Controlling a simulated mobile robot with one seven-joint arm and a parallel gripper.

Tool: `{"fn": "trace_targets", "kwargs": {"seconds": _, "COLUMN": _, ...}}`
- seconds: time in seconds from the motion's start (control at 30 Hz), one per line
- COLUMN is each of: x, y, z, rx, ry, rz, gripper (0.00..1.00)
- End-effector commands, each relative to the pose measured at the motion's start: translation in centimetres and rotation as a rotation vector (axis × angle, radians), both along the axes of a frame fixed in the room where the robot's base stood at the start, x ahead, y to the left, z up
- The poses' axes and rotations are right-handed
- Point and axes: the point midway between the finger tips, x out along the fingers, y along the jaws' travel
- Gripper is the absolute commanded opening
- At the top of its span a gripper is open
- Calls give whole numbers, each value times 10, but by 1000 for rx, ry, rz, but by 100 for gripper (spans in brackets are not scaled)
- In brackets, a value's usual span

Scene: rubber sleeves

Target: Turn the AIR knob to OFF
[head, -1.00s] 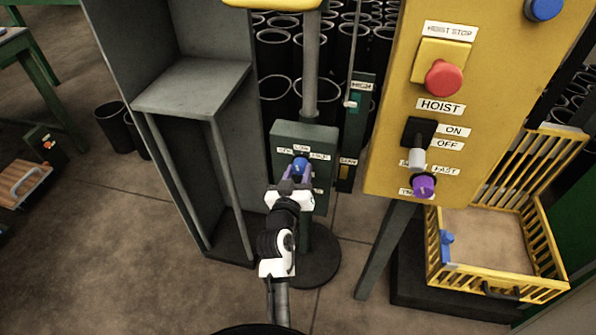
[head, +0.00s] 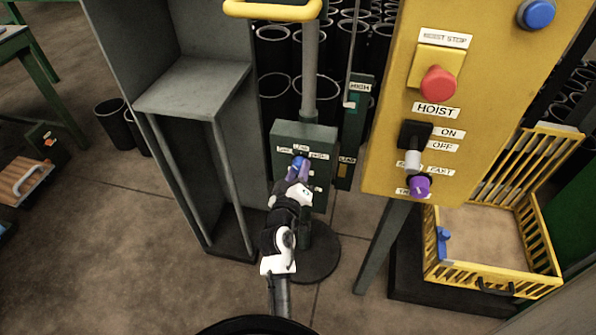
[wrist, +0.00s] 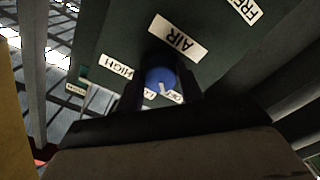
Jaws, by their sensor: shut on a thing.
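The AIR knob (wrist: 161,79) is round and blue with a light pointer line, on a dark green box (head: 318,134). In the wrist view the pointer aims down, between the partly covered LOW label (wrist: 149,94) and the OFF label (wrist: 172,96). In the head view the blue knob (head: 299,163) shows at the tip of my gripper (head: 296,174).
A yellow HOIST panel (head: 388,150) with a red button (head: 438,83), a switch and a purple knob (head: 420,186) stands to the right. A grey cabinet (head: 192,85) is close on the left. A yellow crate (head: 437,262) sits lower right.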

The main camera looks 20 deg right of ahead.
Motion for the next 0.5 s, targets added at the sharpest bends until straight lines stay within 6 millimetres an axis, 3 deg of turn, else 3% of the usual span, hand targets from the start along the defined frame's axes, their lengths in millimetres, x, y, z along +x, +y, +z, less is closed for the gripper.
{"fn": "trace_targets", "kwargs": {"seconds": 0.27, "x": 1, "y": 0, "z": 2, "rx": -3, "ry": -2, "rz": 1, "gripper": 14}}
{"fn": "trace_targets", "kwargs": {"seconds": 0.3, "x": 1, "y": 0, "z": 2, "rx": -3, "ry": -2, "rz": 1, "gripper": 41}}
{"fn": "trace_targets", "kwargs": {"seconds": 0.43, "x": 1, "y": 0, "z": 1, "rx": -2, "ry": -2, "rz": 0, "gripper": 58}}
{"fn": "trace_targets", "kwargs": {"seconds": 0.5, "x": 0, "y": 0, "z": 1, "rx": -2, "ry": -2, "rz": 0, "gripper": 58}}
